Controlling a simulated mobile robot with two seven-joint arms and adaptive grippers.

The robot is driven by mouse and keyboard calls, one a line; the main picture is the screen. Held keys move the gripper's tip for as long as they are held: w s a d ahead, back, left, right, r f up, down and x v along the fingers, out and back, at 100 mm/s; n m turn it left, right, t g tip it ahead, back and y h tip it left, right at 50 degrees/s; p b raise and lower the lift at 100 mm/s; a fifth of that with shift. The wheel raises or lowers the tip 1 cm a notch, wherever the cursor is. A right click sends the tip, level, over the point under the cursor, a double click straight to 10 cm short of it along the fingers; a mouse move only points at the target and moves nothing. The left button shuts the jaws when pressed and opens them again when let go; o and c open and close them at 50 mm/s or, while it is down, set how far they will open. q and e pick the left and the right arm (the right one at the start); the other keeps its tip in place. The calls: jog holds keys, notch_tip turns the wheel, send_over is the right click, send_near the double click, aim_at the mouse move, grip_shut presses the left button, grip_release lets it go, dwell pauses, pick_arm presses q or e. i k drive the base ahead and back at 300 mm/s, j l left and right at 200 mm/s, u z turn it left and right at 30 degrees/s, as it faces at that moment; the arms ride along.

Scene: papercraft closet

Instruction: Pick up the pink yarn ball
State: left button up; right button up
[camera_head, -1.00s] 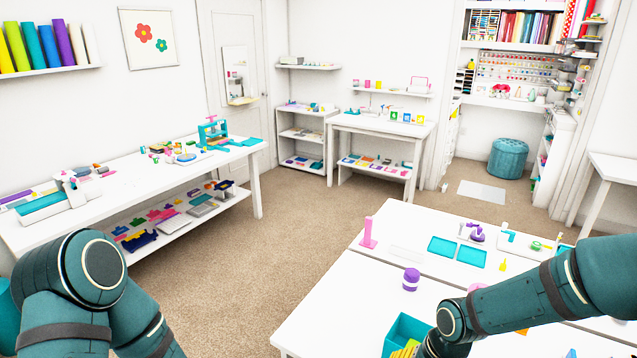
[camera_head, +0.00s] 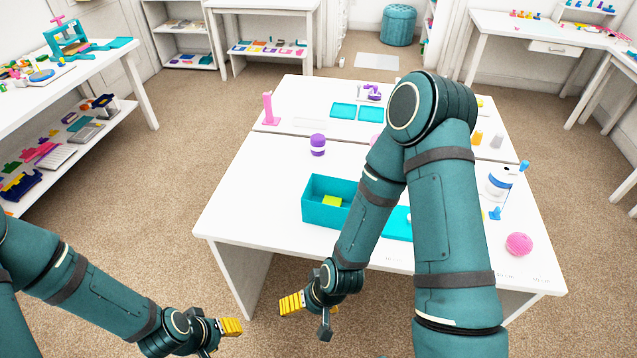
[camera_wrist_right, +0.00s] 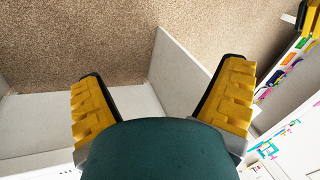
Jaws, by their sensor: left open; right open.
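The pink yarn ball (camera_head: 518,244) rests on the white table (camera_head: 262,190) near its front right corner in the head view. My right arm crosses over the table, and my right gripper (camera_head: 300,303) hangs past the front edge, left of the ball and well apart from it. In the right wrist view the right gripper (camera_wrist_right: 160,92) is open and empty, with its yellow fingers spread. My left gripper (camera_head: 228,329) is open at the lower left, off the table and far from the ball. The ball does not show in the wrist view.
A teal open box (camera_head: 325,213) with a yellow-green item stands left of my right arm. Carpet is clear left of the table.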

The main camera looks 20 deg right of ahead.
aim_at(519, 244)
jog(key=z, duration=0.4)
jog(key=k+z, duration=0.1)
jog(key=z, duration=0.3)
jog(key=l+z, duration=0.1)
jog(key=z, duration=0.35)
jog(key=k+z, duration=0.1)
jog(key=z, duration=0.3)
jog(key=l+z, duration=0.1)
jog(key=z, duration=0.3)
